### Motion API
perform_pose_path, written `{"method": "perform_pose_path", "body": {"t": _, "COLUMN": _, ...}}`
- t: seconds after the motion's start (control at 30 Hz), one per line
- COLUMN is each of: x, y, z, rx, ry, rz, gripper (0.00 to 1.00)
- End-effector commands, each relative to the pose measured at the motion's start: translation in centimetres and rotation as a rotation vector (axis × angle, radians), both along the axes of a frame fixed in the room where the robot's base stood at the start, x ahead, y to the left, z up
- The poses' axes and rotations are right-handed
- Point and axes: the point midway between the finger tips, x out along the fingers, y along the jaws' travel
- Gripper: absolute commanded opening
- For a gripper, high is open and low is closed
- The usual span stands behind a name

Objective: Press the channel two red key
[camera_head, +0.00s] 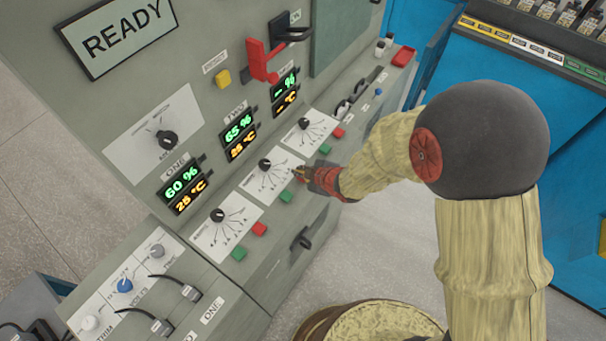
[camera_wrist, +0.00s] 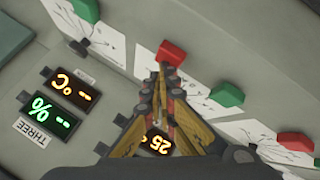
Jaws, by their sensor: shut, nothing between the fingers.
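The channel two red key (camera_wrist: 171,53) lies just beyond my fingertips in the wrist view. In the head view it is mostly hidden behind my gripper (camera_head: 298,171). My gripper (camera_wrist: 160,78) is shut and empty, its tips pointing at the panel beside this key. I cannot tell whether the tips touch it. The channel two green key (camera_wrist: 228,93) is to its right in the wrist view, and also shows in the head view (camera_head: 286,196). The channel two display (camera_head: 238,136) reads 65 % and 25 °C.
The channel one red key (camera_head: 259,229) and channel three red key (camera_head: 338,132) flank channel two's keys. Dials, including the channel two dial (camera_head: 265,165), stand above the keys. A red lever (camera_head: 262,62) juts from the upright panel. Blue cabinets stand at right.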

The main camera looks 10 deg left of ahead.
Motion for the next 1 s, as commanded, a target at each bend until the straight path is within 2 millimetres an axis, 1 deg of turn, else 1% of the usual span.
{"method": "perform_pose_path", "body": {"t": 0.37, "x": 0.0, "y": 0.0, "z": -0.1, "rx": -0.001, "ry": 0.001, "rz": 0.0, "gripper": 0.0}}
{"method": "perform_pose_path", "body": {"t": 0.73, "x": 0.0, "y": 0.0, "z": 1.5, "rx": -0.001, "ry": 0.001, "rz": -0.001, "gripper": 0.0}}
{"method": "perform_pose_path", "body": {"t": 1.0, "x": 0.0, "y": 0.0, "z": 1.5, "rx": -0.001, "ry": 0.001, "rz": 0.0, "gripper": 0.0}}
